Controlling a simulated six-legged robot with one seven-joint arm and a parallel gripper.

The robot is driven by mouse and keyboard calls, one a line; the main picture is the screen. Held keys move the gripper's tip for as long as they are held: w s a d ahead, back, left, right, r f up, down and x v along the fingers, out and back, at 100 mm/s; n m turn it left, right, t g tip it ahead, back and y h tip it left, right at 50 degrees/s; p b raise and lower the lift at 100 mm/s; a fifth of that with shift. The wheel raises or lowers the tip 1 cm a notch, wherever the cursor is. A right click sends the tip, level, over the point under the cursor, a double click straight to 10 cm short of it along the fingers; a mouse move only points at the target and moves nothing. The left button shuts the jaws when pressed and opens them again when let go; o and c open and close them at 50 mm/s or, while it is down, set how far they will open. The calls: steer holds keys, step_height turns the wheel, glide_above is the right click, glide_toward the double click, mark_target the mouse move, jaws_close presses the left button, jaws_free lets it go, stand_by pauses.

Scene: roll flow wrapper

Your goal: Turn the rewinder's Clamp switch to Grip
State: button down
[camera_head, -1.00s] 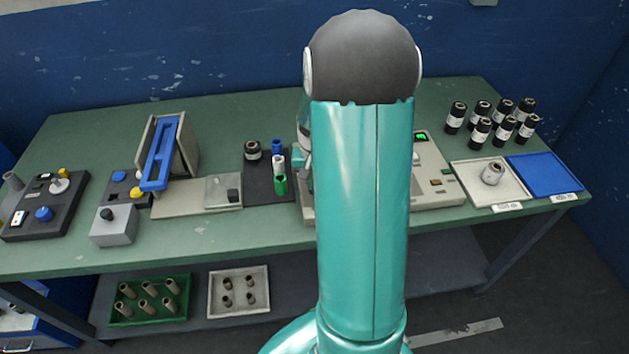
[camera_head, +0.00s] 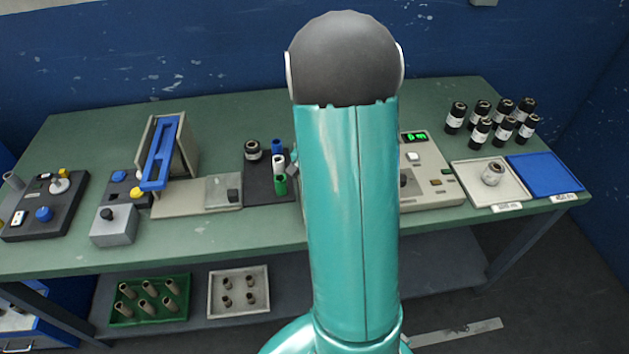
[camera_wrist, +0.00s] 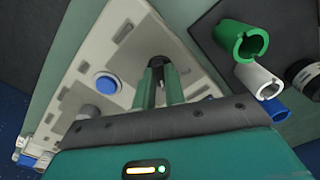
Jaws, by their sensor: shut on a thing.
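The rewinder (camera_head: 424,165) is a beige machine with a green-lit display, right of my arm in the head view. Its beige panel also shows in the wrist view (camera_wrist: 112,48), with a blue button (camera_wrist: 106,86). My gripper (camera_wrist: 159,72) is over this panel. Its two green fingers are shut on a small black knob (camera_wrist: 159,61), mostly hidden between the fingertips. I cannot read a label or tell which way the knob points. In the head view my arm hides the gripper and the rewinder's left part.
Green (camera_wrist: 242,42), white (camera_wrist: 256,80) and blue (camera_wrist: 275,110) tubes stand close beside the gripper on a dark plate. Black rolls (camera_head: 480,132), a pale tray (camera_head: 470,169) and a blue tray (camera_head: 545,172) are on the bench's right.

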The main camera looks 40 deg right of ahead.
steer(key=c, duration=1.5)
jaws_free()
steer(key=shift+o, duration=0.2)
step_height(320, 180, up, 14)
steer(key=shift+f, duration=0.1)
